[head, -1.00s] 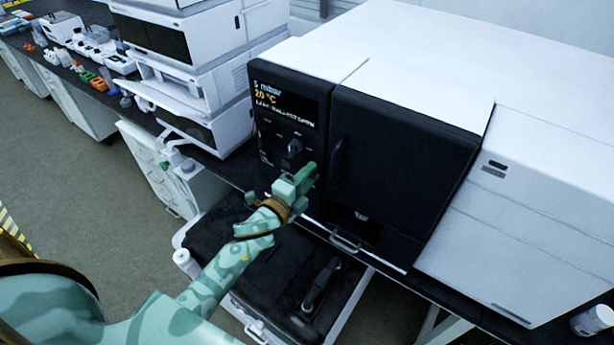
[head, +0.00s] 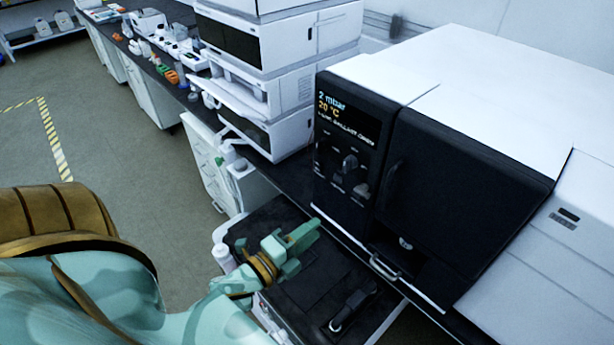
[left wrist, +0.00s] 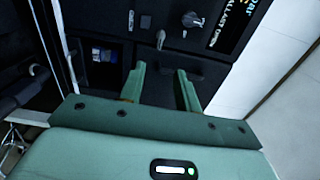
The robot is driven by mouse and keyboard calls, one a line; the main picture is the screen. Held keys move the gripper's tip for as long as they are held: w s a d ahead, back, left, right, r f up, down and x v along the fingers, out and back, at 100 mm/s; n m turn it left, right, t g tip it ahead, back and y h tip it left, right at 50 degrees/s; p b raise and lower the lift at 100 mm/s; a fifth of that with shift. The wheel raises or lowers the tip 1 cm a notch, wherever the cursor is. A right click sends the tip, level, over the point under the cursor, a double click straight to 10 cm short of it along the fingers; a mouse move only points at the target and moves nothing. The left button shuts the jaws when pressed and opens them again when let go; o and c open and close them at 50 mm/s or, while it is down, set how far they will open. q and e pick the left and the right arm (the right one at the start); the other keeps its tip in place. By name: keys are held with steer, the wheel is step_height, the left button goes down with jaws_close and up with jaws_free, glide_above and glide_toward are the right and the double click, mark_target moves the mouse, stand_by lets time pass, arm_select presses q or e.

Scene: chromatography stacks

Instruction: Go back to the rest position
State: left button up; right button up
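My left gripper (head: 306,237) is in the middle of the head view, in front of and below the black control panel (head: 345,150) of a white and black instrument. It is apart from the knobs. In the left wrist view both fingers (left wrist: 161,75) stand apart with nothing between them. The panel's knobs (left wrist: 191,19) show beyond the fingertips in that view. The display (head: 338,108) reads 2 mbar and 20 °C. My right gripper is not in view.
A black case (head: 285,228) with a handle lies below the gripper. The instrument's dark door (head: 460,190) is closed. Stacked white instruments (head: 275,80) stand on the bench to the left. The floor (head: 110,120) at the left is clear.

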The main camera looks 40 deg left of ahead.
arm_select(q)
steer(key=shift+s, duration=0.25)
stand_by(0.4)
steer(key=s+f+n+g+y, duration=0.1)
steer(key=s+f+n+g, duration=0.25)
steer(key=f, duration=0.55)
steer(key=s+a+f+n+g+y, duration=0.15)
steer(key=s+f+n, duration=0.25)
steer(key=f, duration=0.4)
steer(key=s+f+n+g, duration=0.3)
steer(key=f+n, duration=0.1)
steer(key=f, duration=0.5)
steer(key=s+d+f+n+g+b, duration=0.1)
steer(key=s+f+g, duration=0.3)
steer(key=s+f, duration=0.5)
steer(key=s+d+f+n+g+b, duration=0.1)
steer(key=s+f+g, duration=0.4)
steer(key=s+f, duration=0.5)
steer(key=shift+s+d+f+n+b, duration=0.35)
steer(key=shift+s+n+b, duration=0.3)
steer(key=shift+s+n, duration=0.95)
